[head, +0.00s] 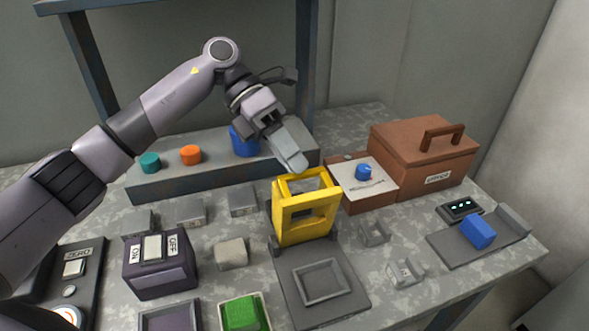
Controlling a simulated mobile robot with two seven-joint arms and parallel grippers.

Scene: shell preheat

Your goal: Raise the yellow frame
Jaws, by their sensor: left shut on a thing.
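The yellow frame (306,214) stands nearly upright at the back edge of a dark grey base plate (345,302), in the middle of the bench. It has a rectangular opening, and its lower end meets the plate near small dark brackets. My left gripper (291,161) reaches down from above and is shut on the yellow frame at its top edge. The exact contact is partly hidden by the gripper's own fingers. A raised grey rectangular rim (321,281) lies on the base plate in front of the frame. My right gripper is out of view.
A blue cylinder (244,143), orange knob (190,155) and teal knob (150,162) sit on a grey ledge behind. A brown box (415,160) stands back right. A blue block (478,231) is at right, a green block (241,314) in front. A dark switch box (160,272) stands left.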

